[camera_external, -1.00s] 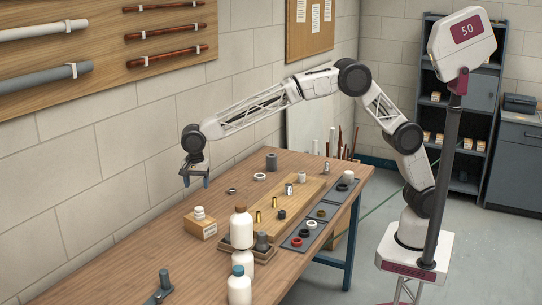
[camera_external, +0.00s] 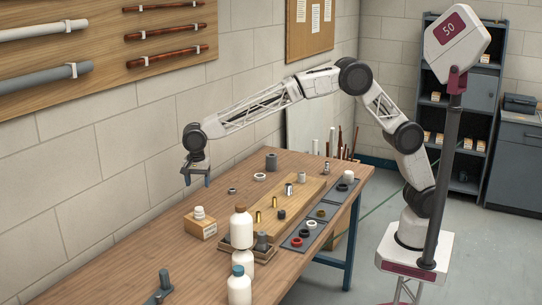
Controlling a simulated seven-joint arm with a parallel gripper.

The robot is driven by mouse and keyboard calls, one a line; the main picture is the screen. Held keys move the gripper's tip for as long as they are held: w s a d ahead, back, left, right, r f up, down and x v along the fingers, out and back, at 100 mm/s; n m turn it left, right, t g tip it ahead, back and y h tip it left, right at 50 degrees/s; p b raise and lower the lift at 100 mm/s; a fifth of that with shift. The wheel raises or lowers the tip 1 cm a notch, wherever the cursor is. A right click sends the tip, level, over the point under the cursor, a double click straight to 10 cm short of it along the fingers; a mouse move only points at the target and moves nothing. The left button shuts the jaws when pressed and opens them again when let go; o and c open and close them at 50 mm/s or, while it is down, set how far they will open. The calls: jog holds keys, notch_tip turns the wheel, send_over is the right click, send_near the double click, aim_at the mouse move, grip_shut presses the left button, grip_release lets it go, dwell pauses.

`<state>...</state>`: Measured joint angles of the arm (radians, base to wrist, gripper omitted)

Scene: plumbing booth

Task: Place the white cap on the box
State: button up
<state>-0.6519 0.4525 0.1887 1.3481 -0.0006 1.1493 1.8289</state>
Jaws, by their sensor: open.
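A small light-wood box (camera_external: 201,230) with a pale label stands near the left edge of the workbench. A white stepped piece that looks like a cap (camera_external: 199,213) rests upright on top of the box. Another white, cap-like piece (camera_external: 348,177) is on the dark tray at the far right end of the bench; I cannot tell which of them is the white cap. My gripper (camera_external: 196,184) is open, pointing down, with nothing visible between its fingers. It appears above and behind the box, near the bench's wall side.
White bottles (camera_external: 241,230) stand in front, right of the box. A wooden board (camera_external: 290,208) holds several small fittings. Dark trays (camera_external: 298,238) with rings run along the right edge. The front left bench is mostly clear.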

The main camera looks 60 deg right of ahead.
jog(key=s+d+r+n, duration=0.2)
jog(key=s+d+r, duration=0.3)
jog(key=d, duration=0.7)
jog(key=s+d+r+n+t, duration=0.15)
jog(key=s+d+r, duration=0.3)
jog(key=d, duration=0.75)
jog(key=s+d+r+n, duration=0.3)
jog(key=s+d+r, duration=0.15)
jog(key=d, duration=0.85)
jog(key=s+d+f+n, duration=0.1)
jog(key=s+d+n, duration=0.2)
jog(key=s+d, duration=1.3)
jog(key=s+d+f+n, duration=0.2)
jog(key=s+d+f, duration=0.1)
jog(key=s, duration=0.6)
jog(key=s+d+f+n+t, duration=0.1)
jog(key=s+d+f, duration=0.2)
jog(key=s, duration=0.6)
jog(key=shift+s+d+f+n, duration=0.2)
jog(key=shift+d+f+n, duration=0.2)
jog(key=shift+f, duration=0.3)
